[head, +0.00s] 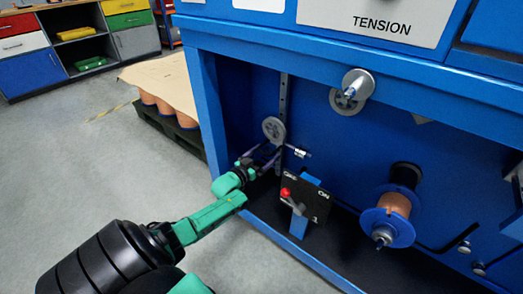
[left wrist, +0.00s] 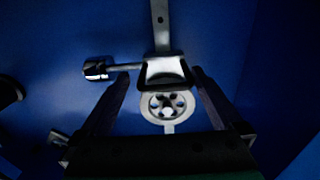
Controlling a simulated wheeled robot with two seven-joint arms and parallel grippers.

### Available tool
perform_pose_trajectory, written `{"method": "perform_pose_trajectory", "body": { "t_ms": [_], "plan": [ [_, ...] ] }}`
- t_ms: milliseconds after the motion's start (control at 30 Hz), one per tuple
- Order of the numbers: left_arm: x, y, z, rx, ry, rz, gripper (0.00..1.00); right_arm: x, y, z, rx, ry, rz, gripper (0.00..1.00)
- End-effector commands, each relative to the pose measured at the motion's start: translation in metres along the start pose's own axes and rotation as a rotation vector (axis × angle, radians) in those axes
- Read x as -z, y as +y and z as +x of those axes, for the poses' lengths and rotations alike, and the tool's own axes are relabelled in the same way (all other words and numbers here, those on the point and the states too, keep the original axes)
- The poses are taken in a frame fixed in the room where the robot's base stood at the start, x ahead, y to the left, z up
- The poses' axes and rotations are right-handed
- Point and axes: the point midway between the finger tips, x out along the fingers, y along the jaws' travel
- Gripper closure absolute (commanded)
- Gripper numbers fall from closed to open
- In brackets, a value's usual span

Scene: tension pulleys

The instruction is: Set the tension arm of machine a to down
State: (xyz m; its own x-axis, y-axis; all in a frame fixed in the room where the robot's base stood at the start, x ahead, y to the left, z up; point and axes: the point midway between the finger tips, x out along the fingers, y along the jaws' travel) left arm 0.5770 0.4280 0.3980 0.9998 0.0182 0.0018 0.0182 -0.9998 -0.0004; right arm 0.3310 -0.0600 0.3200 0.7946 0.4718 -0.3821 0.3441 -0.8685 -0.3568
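The tension arm (head: 297,152) shows as a short rod with a silver-and-black end, low on the vertical rail inside the blue machine. A grey pulley wheel (head: 274,130) sits beside it. In the left wrist view, the arm's rod (left wrist: 123,67) runs left from a metal bracket to the knob (left wrist: 96,70), roughly level. The pulley (left wrist: 167,105) is below the bracket in that view. My left gripper (head: 266,158) is open, its fingers either side of the bracket and pulley; contact cannot be told. My right gripper is not in view.
A panel with a red-knobbed ON/OFF switch (head: 305,200) stands just right of my left gripper. A copper-coloured spool (head: 394,215) is farther right. The machine's blue left post (head: 208,115) and lower front rail (head: 300,262) border the opening. A pallet of rolls (head: 170,112) stands left.

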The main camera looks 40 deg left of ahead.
Motion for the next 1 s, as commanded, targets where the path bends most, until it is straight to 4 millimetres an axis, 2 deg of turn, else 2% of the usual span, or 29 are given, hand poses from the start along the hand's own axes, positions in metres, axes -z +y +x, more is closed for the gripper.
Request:
{"method": "perform_pose_trajectory", "body": {
  "t_ms": [167, 267, 433, 633, 800, 1000],
  "plan": [
    [0.002, 0.001, -0.018, -0.002, -0.005, -0.002, 0.02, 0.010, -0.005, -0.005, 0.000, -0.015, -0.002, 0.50],
    [0.003, 0.001, -0.039, -0.001, -0.007, -0.003, 0.02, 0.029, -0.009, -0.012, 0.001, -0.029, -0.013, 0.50],
    [0.005, 0.001, -0.088, 0.000, -0.008, -0.002, 0.02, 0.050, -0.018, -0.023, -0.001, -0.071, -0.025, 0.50],
    [0.002, 0.001, -0.129, -0.002, -0.003, 0.000, 0.02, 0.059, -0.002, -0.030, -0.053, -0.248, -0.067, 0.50],
    [0.001, 0.001, -0.144, -0.002, 0.000, 0.000, 0.02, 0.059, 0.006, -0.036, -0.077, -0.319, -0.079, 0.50],
    [0.000, 0.001, -0.145, -0.002, 0.001, 0.000, 0.02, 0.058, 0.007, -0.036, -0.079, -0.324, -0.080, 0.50]
  ]
}}
